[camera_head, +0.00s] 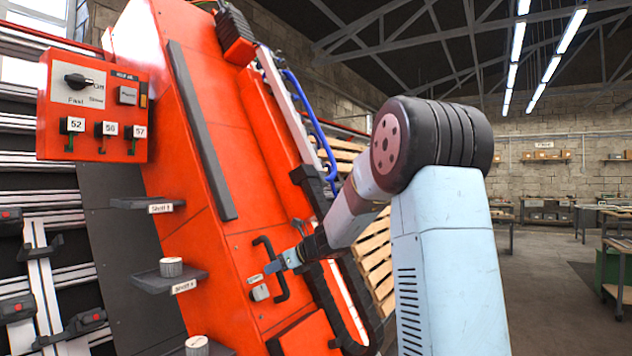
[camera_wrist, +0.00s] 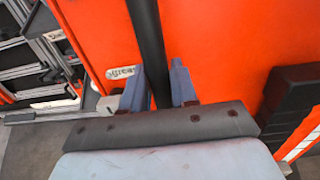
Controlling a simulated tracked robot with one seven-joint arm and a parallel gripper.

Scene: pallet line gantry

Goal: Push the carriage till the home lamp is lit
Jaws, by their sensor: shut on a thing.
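The tall orange carriage (camera_head: 215,165) leans across the left half of the head view. A black bar handle (camera_head: 284,289) stands on its lower face. My gripper (camera_head: 272,267) is shut on this handle. In the wrist view the two blue-grey fingers of my gripper (camera_wrist: 159,88) sit either side of the dark handle bar (camera_wrist: 148,40), with the orange face behind. An orange control box (camera_head: 60,142) at upper left carries a rotary switch, a button and a small amber part (camera_head: 143,101) at its right edge. I cannot tell whether a home lamp is lit.
Small dark shelves (camera_head: 148,285) with pale cylinders (camera_head: 171,267) stick out left of the carriage. Wooden pallets (camera_head: 378,255) stand behind my arm. A blue hose (camera_head: 308,110) runs down the carriage's right side. Open floor and benches lie at far right.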

